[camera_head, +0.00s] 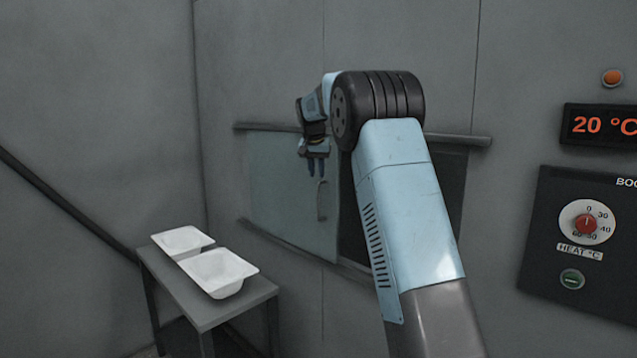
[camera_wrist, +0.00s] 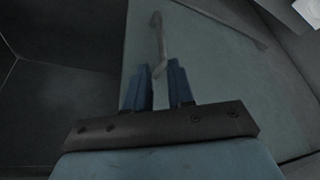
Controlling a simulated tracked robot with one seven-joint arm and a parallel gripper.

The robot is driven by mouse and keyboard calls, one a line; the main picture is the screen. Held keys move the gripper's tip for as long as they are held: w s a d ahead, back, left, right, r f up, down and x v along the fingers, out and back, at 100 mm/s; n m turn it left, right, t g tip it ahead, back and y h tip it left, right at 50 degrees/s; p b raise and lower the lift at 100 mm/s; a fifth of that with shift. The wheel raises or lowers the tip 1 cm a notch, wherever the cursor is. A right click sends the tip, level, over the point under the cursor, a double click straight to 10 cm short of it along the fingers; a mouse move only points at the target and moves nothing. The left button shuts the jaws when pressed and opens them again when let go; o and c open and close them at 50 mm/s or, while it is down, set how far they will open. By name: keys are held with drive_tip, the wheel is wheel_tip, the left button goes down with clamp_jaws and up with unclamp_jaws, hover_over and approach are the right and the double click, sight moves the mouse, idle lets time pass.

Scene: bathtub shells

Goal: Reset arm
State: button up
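My arm reaches up and bends over in the head view, with my gripper (camera_head: 317,172) pointing down in front of the glass door panel (camera_head: 275,190). The door's curved handle (camera_head: 321,202) shows just below the fingertips. The handle (camera_wrist: 158,38) shows beyond the fingertips there. I cannot tell the exact distance between fingers and handle.
A dark opening (camera_head: 358,225) lies right of the door panel, partly hidden by my arm. Two white tub shells (camera_head: 182,241) (camera_head: 220,272) stand on a grey table (camera_head: 205,312) at lower left. A control panel (camera_head: 590,245) and a 20 °C display (camera_head: 600,125) are on the right wall.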

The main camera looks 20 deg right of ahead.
drive_tip(key=shift+s+a+r, duration=0.15)
drive_tip(key=shift+s+r, duration=0.1)
drive_tip(key=shift+r, duration=0.4)
drive_tip(key=s+a+r+n+y, duration=0.1)
drive_tip(key=s+r, duration=0.2)
drive_tip(key=s, duration=1)
drive_tip(key=s+a+r+n, duration=0.2)
drive_tip(key=s, duration=1)
drive_tip(key=s+a+f+n, duration=0.1)
drive_tip(key=s+f, duration=0.3)
drive_tip(key=s, duration=0.5)
drive_tip(key=s+a+f+t, duration=0.1)
drive_tip(key=s+f, duration=0.3)
drive_tip(key=s, duration=0.6)
drive_tip(key=s+a+f+n+y, duration=0.1)
drive_tip(key=s+f, duration=0.3)
drive_tip(key=s, duration=0.6)
drive_tip(key=shift+f+n+t, duration=0.3)
drive_tip(key=shift+f, duration=0.1)
